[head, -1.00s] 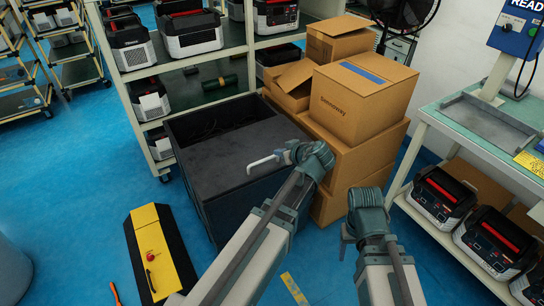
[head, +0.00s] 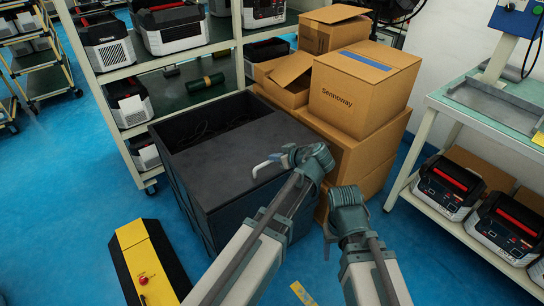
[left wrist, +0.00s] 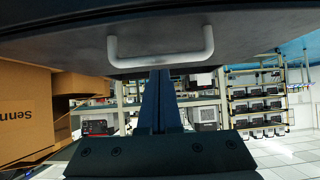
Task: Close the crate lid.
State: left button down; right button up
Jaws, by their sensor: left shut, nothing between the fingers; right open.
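The dark crate (head: 185,190) stands on the blue floor left of centre in the head view. Its flat dark lid panel (head: 225,155) covers the near part; the far part is open, with dark cables inside. A pale U-shaped handle (head: 262,168) shows at the panel. In the left wrist view the handle (left wrist: 160,58) spans a dark panel (left wrist: 230,35) just above my fingers. My left gripper (head: 285,158) is shut and empty beside the handle; contact cannot be told. My right gripper (head: 328,238) is open and empty, right of the crate and apart from it.
Cardboard boxes (head: 350,105) are stacked close against the crate's right side. A shelf rack (head: 190,70) with devices stands behind it. A yellow and black floor unit (head: 140,260) lies at the near left. A workbench (head: 470,115) stands at the right, with blue floor between.

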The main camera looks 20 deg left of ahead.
pick_arm(q)
jog(key=shift+f, duration=0.1)
dwell(0.3)
jog(key=shift+f+b, duration=0.95)
jog(key=shift+s+d+f+b, duration=0.1)
jog(key=shift+s+f+b, duration=0.05)
jog(key=shift+f+b, duration=0.2)
jog(key=shift+r, duration=0.1)
jog(key=shift+s, duration=0.1)
jog(key=shift+r, duration=0.1)
